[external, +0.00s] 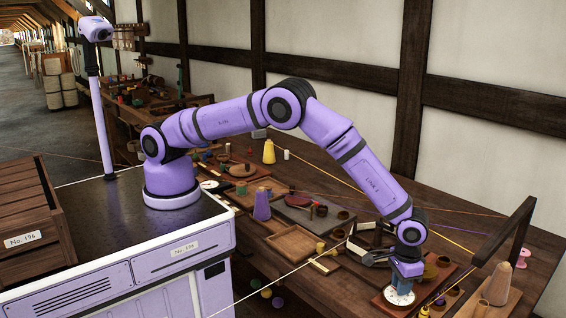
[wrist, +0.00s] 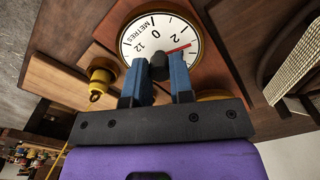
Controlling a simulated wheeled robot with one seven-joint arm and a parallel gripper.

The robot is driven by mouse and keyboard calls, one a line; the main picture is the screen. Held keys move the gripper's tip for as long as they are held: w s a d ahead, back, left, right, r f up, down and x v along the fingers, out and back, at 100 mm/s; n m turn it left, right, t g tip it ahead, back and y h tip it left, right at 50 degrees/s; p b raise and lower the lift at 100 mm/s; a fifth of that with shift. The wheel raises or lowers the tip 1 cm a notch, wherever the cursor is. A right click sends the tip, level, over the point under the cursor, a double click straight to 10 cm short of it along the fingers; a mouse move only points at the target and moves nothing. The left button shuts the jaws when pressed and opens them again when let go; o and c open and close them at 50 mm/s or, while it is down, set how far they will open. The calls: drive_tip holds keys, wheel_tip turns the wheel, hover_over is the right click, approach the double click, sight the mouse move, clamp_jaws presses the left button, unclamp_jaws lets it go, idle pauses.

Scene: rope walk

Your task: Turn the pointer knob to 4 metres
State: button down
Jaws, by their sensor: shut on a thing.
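The round white dial (wrist: 140,30), marked METRES, is set on a brown wooden board (wrist: 205,18). It also shows under my gripper in the external view (external: 399,297). The numbers 12, 0 and 2 are readable; the lower part of the face is hidden behind my fingers. The red pointer (wrist: 180,48) points just past the 2, on the side away from 0. My gripper (wrist: 158,72), also in the external view (external: 404,280), points down at the dial.
A brass bell-shaped piece (wrist: 101,76) stands close beside the dial. A wooden cone (external: 497,284) and a dark upright frame (external: 515,232) stand to the right. A shallow wooden tray (external: 293,243) and several small tools and spools crowd the bench to the left.

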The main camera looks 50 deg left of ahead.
drive_tip(key=m, duration=0.4)
drive_tip(key=shift+m, duration=0.3)
idle(0.3)
drive_tip(key=c, duration=1)
unclamp_jaws()
drive_tip(key=shift+r, duration=0.1)
wheel_tip(320, 180, up, 11)
drive_tip(key=shift+f, duration=0.2)
